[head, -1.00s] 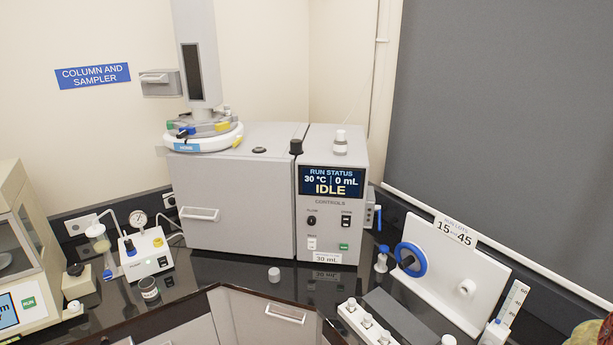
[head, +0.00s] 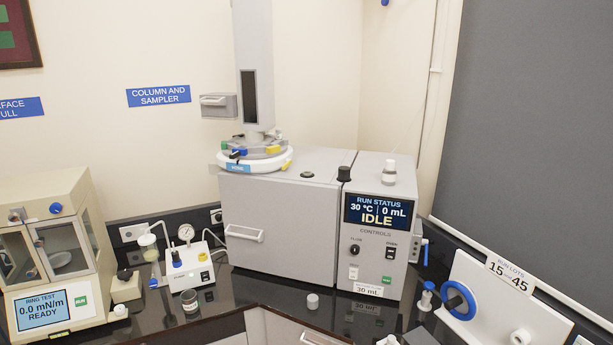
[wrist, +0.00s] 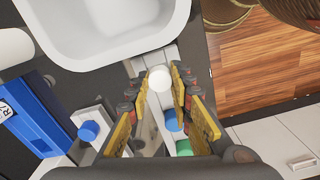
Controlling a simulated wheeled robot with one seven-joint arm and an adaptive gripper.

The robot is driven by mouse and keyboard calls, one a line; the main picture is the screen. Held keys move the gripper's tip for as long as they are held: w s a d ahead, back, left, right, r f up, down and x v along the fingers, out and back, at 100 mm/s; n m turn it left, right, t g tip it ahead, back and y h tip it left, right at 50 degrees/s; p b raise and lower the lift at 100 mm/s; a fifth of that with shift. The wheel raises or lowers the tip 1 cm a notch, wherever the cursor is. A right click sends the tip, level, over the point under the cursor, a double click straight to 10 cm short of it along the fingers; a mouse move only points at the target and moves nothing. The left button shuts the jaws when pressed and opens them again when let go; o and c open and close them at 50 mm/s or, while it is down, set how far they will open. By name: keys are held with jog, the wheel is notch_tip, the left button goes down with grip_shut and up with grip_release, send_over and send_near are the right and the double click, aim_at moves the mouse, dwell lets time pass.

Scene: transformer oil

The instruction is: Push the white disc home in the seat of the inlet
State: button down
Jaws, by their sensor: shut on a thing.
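My gripper (wrist: 158,85) is in the wrist view, its two yellow-padded fingers closed around a small white round piece (wrist: 159,77) that looks like the white disc. The fingers hide its sides. The head view does not show my gripper. There, a grey instrument (head: 290,225) stands on the bench with a small dark round fitting (head: 307,174) on its top, a black knob (head: 343,173) and a white capped piece (head: 389,174). I cannot tell which of these is the inlet, and its seat is not visible.
In the wrist view, a white tray (wrist: 100,58) lies close beyond the fingers, with blue (wrist: 172,120) and green (wrist: 183,147) pieces below them.

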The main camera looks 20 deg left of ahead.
jog(key=shift+r+p, duration=1.35)
jog(key=shift+r, duration=0.65)
